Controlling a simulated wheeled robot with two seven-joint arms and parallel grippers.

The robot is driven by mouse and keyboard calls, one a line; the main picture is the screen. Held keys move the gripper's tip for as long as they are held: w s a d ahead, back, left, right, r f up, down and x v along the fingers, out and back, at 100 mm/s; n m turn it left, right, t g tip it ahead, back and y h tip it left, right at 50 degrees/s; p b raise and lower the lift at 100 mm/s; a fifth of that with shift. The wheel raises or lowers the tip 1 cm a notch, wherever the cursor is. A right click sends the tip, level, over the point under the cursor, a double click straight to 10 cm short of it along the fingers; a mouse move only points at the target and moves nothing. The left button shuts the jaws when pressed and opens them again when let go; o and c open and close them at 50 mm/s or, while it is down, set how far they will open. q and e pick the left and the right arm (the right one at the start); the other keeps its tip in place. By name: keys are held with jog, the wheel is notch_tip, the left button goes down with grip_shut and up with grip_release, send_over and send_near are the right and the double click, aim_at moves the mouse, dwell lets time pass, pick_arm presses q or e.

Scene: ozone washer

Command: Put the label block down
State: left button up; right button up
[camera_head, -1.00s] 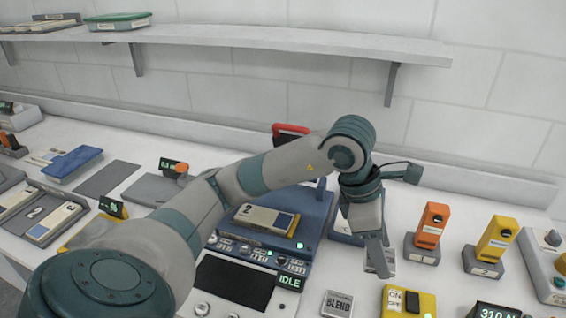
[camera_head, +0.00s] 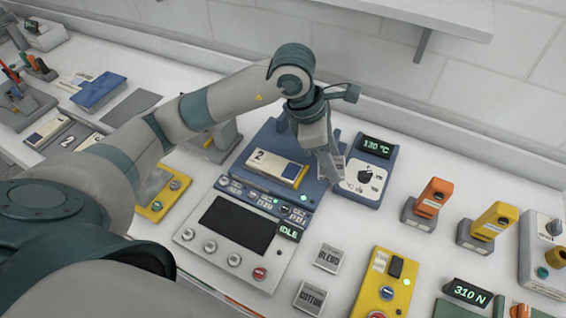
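My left gripper (camera_head: 328,170) reaches in from the left and points down over the right edge of the blue machine (camera_head: 262,140), beside the 130 °C unit (camera_head: 374,148). A small grey label block (camera_head: 341,162) shows at its fingers, which look shut on it; the fingers hide much of the block and its wording. Two other label blocks lie flat on the white table: one reading BLEND (camera_head: 328,258) and one reading COTTON (camera_head: 311,298). My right gripper is not in view.
A block marked 2 (camera_head: 275,167) sits on the blue machine, above the IDLE display panel (camera_head: 238,225). Orange (camera_head: 432,198) and yellow (camera_head: 492,222) handled devices stand at right. A yellow switch box (camera_head: 388,285) is at front. Table between BLEND and the orange device is clear.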

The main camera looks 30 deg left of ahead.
pick_arm(q)
jog(key=b, duration=0.4)
send_over(296, 172)
jog(key=a, duration=0.2)
jog(key=f, duration=0.7)
jog(key=shift+s+d, duration=0.2)
jog(key=shift+s, duration=0.1)
jog(key=shift+f+b, duration=0.5)
jog(key=shift+f, duration=1.5)
jog(key=shift+f, duration=0.2)
jog(key=o, duration=1.1)
jog(key=shift+r, duration=0.2)
